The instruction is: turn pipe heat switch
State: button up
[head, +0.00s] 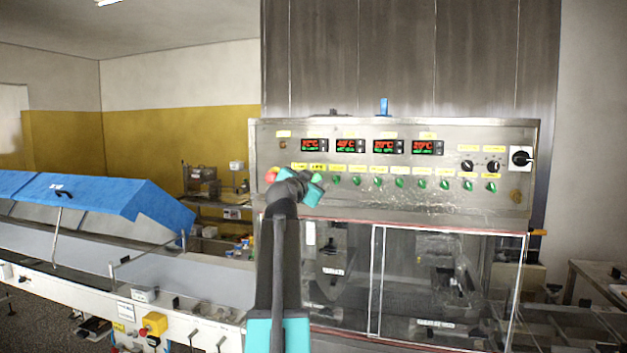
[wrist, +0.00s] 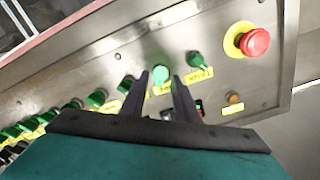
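A row of green switches (head: 399,183) with yellow labels runs along the steel control panel (head: 270,150). I cannot read the labels well enough to tell which one is the pipe heat switch. My gripper (head: 316,188) is at the left end of this row and hides part of it. In the wrist view my gripper (wrist: 161,78) is open, with a finger on either side of one green switch (wrist: 160,74). I cannot tell whether the fingers touch it. Another green switch (wrist: 193,60) with its label is just right of the fingers.
A red emergency stop (wrist: 256,42) on a yellow base is close to the right of my gripper in the wrist view. Red displays (head: 350,146) sit above the switches, and a large black rotary switch (head: 520,158) is at the far right. Clear guard panels are below.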

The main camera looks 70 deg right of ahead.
grip_shut()
jog(key=shift+f+n+b, duration=0.1)
jog(key=shift+n+b, duration=0.3)
jog(key=shift+n, duration=0.1)
jog(key=shift+n+b, duration=0.55)
jog(key=shift+n, duration=0.25)
jog(key=n+b, duration=0.1)
jog(key=n, duration=0.2)
jog(key=shift+w, duration=0.1)
jog(key=n+b, duration=0.1)
jog(key=n, duration=0.5)
jog(key=shift+n, duration=0.3)
